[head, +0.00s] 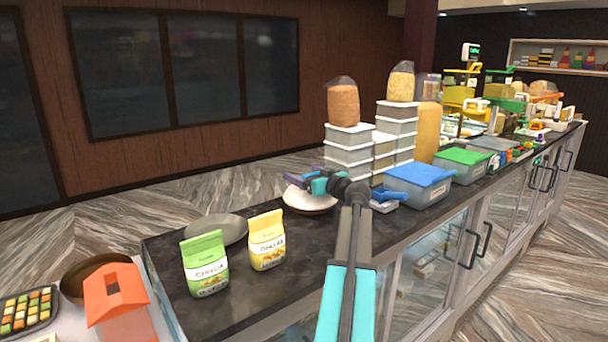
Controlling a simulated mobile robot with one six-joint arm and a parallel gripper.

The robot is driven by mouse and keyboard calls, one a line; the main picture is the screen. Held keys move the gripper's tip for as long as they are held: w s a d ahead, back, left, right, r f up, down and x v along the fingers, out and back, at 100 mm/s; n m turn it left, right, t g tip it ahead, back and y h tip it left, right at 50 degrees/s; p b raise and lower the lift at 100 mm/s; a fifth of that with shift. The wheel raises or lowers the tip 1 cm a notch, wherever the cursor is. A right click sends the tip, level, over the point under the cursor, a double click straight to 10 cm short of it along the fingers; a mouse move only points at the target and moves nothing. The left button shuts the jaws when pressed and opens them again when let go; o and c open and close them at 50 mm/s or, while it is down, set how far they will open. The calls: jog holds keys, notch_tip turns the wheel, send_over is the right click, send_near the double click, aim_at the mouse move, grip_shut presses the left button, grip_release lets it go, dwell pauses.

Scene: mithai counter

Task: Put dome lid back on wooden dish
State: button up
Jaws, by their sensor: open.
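My gripper (300,183), with teal and purple parts, is at the end of my arm, low over the counter and just above a pale round dish (312,205). The gripper is open and covers part of the dish's top. The dish has a whitish upper part and a brownish lower edge; I cannot tell whether it is the wooden dish or whether a lid is on it. A grey, shallow rounded piece (218,226) lies on the counter to the left, partly behind a green bag. It may be the dome lid, but I cannot tell.
A green bag (205,265) and a yellow bag (267,240) stand upright on the dark counter (300,262). Stacked grey tubs (348,155) stand behind the gripper. A blue-lidded tub (418,184) is to the right. A brown bowl (72,290) sits at lower left.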

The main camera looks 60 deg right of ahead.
jog(key=shift+r+p, duration=0.35)
jog(key=shift+p, duration=0.1)
jog(key=shift+s+a+f, duration=0.1)
jog(key=shift+s+f, duration=0.05)
jog(key=shift+s, duration=0.15)
jog(key=b, duration=0.5)
send_over(328, 201)
jog(key=w, duration=0.2)
jog(key=shift+s+r, duration=0.2)
jog(key=shift+s, duration=0.05)
jog(key=shift+s+r, duration=0.15)
jog(key=shift+s, duration=0.5)
